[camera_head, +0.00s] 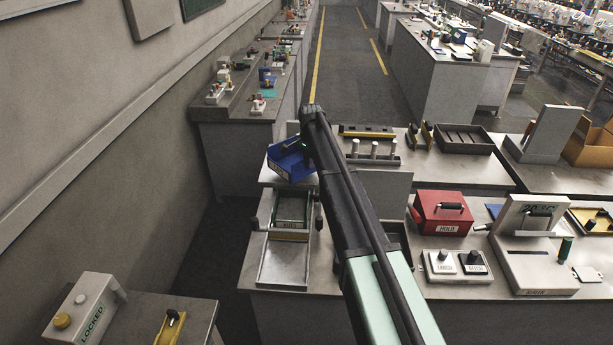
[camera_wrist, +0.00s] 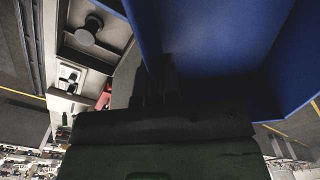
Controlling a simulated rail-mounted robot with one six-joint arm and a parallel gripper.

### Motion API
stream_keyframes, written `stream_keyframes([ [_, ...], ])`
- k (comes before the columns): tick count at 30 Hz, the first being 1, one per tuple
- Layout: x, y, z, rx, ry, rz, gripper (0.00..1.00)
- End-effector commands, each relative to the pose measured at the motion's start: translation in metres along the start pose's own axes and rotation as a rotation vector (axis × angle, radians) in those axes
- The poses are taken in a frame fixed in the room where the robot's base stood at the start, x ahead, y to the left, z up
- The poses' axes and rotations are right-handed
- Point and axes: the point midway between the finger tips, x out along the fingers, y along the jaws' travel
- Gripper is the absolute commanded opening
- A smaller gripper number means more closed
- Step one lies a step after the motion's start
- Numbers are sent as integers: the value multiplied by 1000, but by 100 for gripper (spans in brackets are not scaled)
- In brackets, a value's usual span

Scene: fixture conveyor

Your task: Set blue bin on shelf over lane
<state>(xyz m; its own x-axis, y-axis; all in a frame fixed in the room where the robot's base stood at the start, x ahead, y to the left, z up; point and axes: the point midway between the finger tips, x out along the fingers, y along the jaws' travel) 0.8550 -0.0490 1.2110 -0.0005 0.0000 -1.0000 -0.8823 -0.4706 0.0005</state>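The blue bin (camera_head: 290,162) is in the head view at the back left corner of the bench, at the far end of my arm. It looks tilted. In the wrist view the blue bin (camera_wrist: 225,50) fills the upper right, with one wall running between my fingers. My gripper (camera_wrist: 155,78) appears shut on that wall; its fingertips are dark and hard to make out. The lane (camera_head: 284,262) is a metal channel on the bench, below the bin in the picture, with a framed part at its far end. The raised shelf (camera_head: 268,177) lies beyond it. Whether the bin touches it is unclear.
A red HOLD box (camera_head: 441,212), a button box (camera_head: 457,266) and a grey press-like fixture (camera_head: 530,245) stand right of my arm. A dark tray (camera_head: 464,139) sits farther back.

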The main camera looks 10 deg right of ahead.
Motion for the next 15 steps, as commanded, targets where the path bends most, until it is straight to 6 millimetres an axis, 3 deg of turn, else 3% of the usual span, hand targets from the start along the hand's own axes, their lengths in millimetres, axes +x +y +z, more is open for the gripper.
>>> stream_keyframes([
  [2, 4, 0, 0, 0, 0, 0, 0],
  [8, 43, 0, 0, 0, 0, 0, 0],
  [15, 37, 0, 0, 0, 0, 0, 0],
])
